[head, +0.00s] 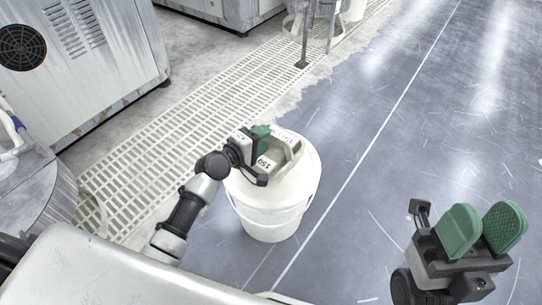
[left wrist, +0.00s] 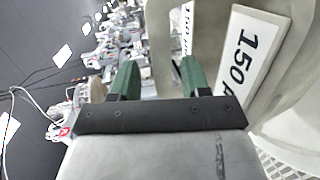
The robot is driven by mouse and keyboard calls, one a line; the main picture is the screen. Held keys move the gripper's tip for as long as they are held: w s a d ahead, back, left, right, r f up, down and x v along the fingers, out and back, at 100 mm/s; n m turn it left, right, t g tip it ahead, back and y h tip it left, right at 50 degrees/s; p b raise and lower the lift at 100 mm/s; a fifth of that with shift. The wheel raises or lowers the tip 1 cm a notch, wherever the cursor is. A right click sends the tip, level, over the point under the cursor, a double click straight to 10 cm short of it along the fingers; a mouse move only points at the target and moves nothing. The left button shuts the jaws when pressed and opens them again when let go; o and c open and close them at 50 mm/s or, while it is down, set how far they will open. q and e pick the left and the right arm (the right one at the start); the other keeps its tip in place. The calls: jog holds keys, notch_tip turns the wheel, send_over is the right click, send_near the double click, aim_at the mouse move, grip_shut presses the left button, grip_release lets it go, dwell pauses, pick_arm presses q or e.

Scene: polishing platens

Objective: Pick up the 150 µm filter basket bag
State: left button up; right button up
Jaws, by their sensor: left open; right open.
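The 150 µm filter basket bag (head: 275,161) is a pale grey, open-topped piece with a white "150" label, sitting in the top of a white bucket (head: 272,222). My left gripper (head: 261,138) is open at the bag's far left rim, its green fingers close to it. In the left wrist view, my left gripper (left wrist: 158,78) shows both fingers apart. The bag (left wrist: 207,45) fills the right of that view, with "150" labels. I cannot tell whether its rim lies between the fingers. My right gripper (head: 484,229) is open and empty, above the floor at right.
A metal cabinet (head: 100,60) with a round fan stands at the upper left. White floor grating (head: 150,160) runs behind the bucket. A pole stand (head: 304,45) is at the top. The grey floor (head: 390,140) right of the bucket is clear.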

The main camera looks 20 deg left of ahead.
aim_at(273, 144)
pick_arm(q)
jog(key=x, duration=0.1)
jog(key=b+x, duration=0.1)
jog(key=x, duration=0.2)
jog(key=shift+a+f+b, duration=0.1)
jog(key=shift+f+b, duration=0.15)
jog(key=shift+b, duration=0.15)
jog(key=shift+w+d, duration=0.25)
jog(key=shift+w, duration=0.2)
grip_shut()
jog(key=shift+r, duration=0.1)
